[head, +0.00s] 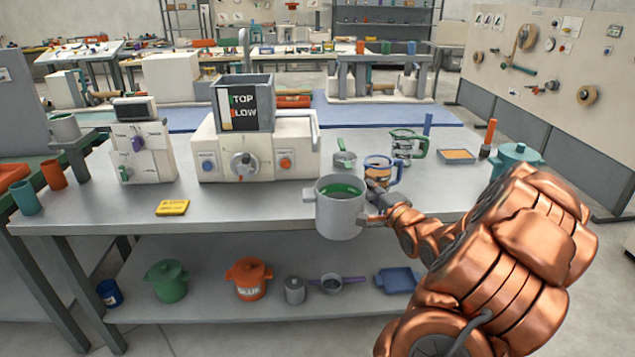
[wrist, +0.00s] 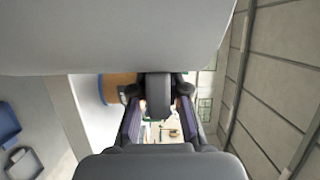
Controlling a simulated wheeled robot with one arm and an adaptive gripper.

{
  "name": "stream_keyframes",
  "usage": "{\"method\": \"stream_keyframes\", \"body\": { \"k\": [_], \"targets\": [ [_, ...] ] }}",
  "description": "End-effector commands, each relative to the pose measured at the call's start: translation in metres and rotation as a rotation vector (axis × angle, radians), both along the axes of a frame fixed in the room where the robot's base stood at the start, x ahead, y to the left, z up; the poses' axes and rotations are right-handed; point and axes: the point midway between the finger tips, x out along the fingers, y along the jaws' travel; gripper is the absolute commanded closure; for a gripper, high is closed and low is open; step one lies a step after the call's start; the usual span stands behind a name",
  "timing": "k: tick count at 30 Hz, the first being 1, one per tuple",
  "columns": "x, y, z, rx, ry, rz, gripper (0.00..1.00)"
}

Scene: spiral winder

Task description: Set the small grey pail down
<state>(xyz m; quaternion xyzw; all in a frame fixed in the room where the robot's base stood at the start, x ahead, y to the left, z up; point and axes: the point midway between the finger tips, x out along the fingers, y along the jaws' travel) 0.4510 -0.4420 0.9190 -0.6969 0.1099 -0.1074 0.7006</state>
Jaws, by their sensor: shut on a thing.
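The small grey pail (head: 341,213) is a light grey cup-like vessel with handles at its sides and green showing inside. It is upright in the head view, in front of the table's front edge and overlapping it. My gripper (head: 377,208) is at the pail's right side, shut on its handle. In the wrist view the pail's grey wall (wrist: 120,35) fills the top, and my gripper (wrist: 158,105) closes around the dark handle piece. Whether the pail's base touches anything cannot be told; it appears held in the air.
The grey table (head: 240,206) has clear room at its front left, around a yellow block (head: 172,207). Behind the pail stand a small green-handled pot (head: 345,158), a blue-handled jug (head: 381,172) and a green-handled jug (head: 407,146). A white machine (head: 255,150) stands further left. A lower shelf (head: 205,308) holds several pots.

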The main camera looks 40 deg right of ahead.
Motion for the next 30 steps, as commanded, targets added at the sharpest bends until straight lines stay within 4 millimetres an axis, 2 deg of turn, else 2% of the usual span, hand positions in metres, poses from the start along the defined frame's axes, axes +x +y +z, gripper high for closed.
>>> {"method": "stream_keyframes", "body": {
  "k": [8,21,30],
  "targets": [
    [0.040,-0.016,0.001,-0.003,-0.001,-0.004,1.00],
    [0.119,-0.039,0.001,-0.003,0.000,-0.001,1.00],
    [0.136,-0.046,0.000,-0.001,-0.001,-0.003,1.00]
  ]
}}
